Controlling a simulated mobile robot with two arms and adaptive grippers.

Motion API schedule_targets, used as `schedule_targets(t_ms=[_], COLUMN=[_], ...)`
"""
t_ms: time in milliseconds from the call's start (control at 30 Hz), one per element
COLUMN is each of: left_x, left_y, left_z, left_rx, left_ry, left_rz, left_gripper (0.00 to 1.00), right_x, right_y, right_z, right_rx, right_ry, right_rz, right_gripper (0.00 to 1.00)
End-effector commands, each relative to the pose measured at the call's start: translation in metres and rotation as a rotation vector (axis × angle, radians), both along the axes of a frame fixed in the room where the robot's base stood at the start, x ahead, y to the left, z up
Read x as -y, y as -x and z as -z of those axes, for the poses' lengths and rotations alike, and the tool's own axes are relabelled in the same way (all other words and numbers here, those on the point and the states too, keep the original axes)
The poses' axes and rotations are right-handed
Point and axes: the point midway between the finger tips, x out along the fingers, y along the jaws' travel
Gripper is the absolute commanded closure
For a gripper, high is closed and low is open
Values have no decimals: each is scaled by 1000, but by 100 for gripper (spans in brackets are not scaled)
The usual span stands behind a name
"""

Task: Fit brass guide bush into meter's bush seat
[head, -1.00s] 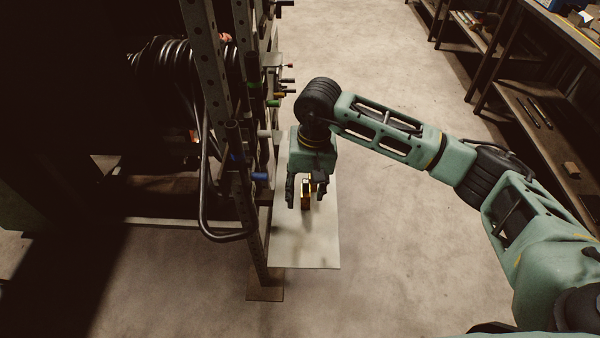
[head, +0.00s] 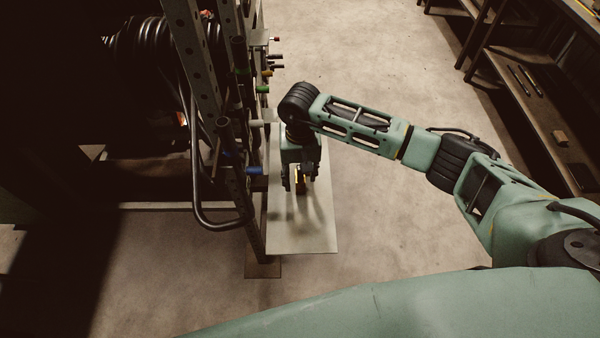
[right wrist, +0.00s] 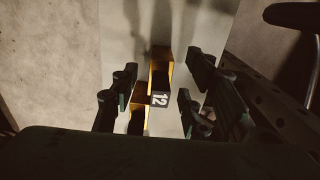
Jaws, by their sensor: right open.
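A brass-coloured piece (head: 301,187) with dark parts stands on a pale plate (head: 305,239) in the head view. In the right wrist view the brass-coloured piece (right wrist: 162,56) shows yellow walls, dark hollows and a small dark label marked "12". I cannot tell from the frames whether this is the guide bush or part of the meter. My right gripper (head: 302,182) points down over it. In the right wrist view the fingers of my right gripper (right wrist: 150,105) are open, one on each side, with gaps to the piece. A bush seat cannot be made out. My left gripper is out of view.
A perforated metal upright (head: 195,62) with several coloured-tipped pegs stands close left of my right gripper, with a coiled black hose (head: 150,48) behind. A bent dark tube (head: 200,190) curves low beside it. Shelving (head: 535,95) stands at right. Floor between is clear.

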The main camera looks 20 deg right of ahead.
Motion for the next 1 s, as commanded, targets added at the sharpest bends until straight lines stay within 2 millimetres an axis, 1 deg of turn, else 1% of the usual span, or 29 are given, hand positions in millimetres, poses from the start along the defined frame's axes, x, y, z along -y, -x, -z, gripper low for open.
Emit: schedule_targets(t_ms=[33, 67, 167, 267, 500, 667, 1000], left_x=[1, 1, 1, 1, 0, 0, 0], left_y=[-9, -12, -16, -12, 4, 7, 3], left_z=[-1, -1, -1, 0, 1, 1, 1], left_rx=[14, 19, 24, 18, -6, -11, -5], left_ry=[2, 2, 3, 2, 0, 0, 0], left_rz=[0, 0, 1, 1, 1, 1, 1], left_gripper=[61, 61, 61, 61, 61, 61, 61], right_x=[0, 0, 0, 0, 0, 0, 0], right_y=[0, 0, 0, 0, 0, 0, -1], right_z=[1, 1, 0, 0, 0, 0, -1], right_rx=[0, 1, 1, 1, 1, 1, 2], right_ry=[-1, -1, -1, -1, -1, -1, 0], right_rz=[0, 0, 0, 1, 1, 1, 1], right_gripper=[58, 58, 58, 66, 87, 100, 100])
